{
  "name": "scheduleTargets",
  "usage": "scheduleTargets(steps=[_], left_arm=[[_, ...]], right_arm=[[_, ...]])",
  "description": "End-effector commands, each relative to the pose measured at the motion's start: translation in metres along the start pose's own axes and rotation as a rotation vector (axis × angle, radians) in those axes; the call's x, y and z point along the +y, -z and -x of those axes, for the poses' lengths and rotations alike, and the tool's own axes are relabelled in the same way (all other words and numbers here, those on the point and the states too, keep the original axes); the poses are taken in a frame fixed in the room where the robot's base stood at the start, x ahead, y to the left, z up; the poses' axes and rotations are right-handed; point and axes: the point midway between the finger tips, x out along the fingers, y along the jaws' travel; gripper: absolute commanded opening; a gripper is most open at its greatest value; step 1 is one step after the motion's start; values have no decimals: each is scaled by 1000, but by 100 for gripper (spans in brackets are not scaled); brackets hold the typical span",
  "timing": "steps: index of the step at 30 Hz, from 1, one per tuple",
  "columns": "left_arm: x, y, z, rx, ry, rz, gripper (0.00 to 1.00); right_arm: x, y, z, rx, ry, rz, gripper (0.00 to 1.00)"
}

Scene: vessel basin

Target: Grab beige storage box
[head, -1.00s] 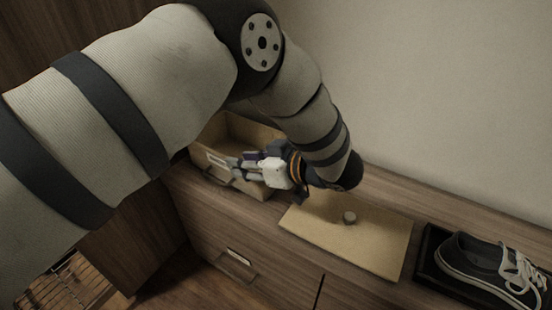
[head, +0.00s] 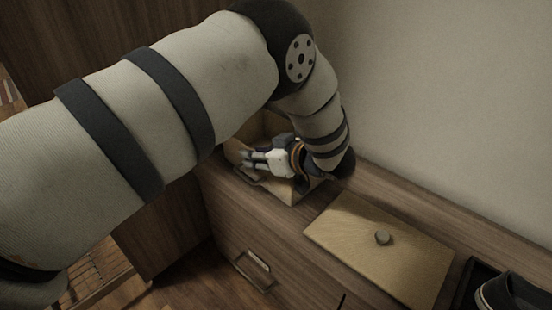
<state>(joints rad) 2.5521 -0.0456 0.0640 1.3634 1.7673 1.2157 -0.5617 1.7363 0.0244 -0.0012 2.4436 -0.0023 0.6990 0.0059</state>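The beige storage box (head: 294,191) stands open on the wooden cabinet top, below the bend of my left arm, which hides much of it. Its front right corner and part of its inside show. My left gripper (head: 248,160) is at the front of the box, over the front wall near a handle there. Its fingers point left in the picture. They are small and dark, and I cannot tell whether they are shut on the wall or handle. My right gripper is not in view.
A dark shoe (head: 515,294) sits in a black tray (head: 473,281) at the lower right. A drawer handle (head: 255,268) is on the cabinet front. A wall stands behind.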

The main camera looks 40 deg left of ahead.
Motion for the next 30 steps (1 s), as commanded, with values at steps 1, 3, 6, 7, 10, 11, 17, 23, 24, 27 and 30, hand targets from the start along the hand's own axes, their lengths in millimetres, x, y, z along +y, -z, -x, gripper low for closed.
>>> scheduleTargets(steps=[1,3,6,7,10,11,17,23,24,27,30], left_arm=[[0,0,0,0,0,0,29],[0,0,0,0,0,0,29],[0,0,0,0,0,0,8],[0,0,1,0,0,0,2],[0,0,1,0,0,0,0],[0,0,1,0,0,0,0],[0,1,1,1,0,2,0],[0,5,3,1,0,3,0],[0,9,4,1,0,3,0],[0,25,12,2,0,6,0],[-12,48,23,1,2,4,0]], right_arm=[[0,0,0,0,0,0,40],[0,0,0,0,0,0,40],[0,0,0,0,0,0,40],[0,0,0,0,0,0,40],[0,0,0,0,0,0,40],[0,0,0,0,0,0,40],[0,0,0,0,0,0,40],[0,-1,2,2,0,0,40],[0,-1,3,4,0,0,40],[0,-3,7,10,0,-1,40],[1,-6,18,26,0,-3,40]])
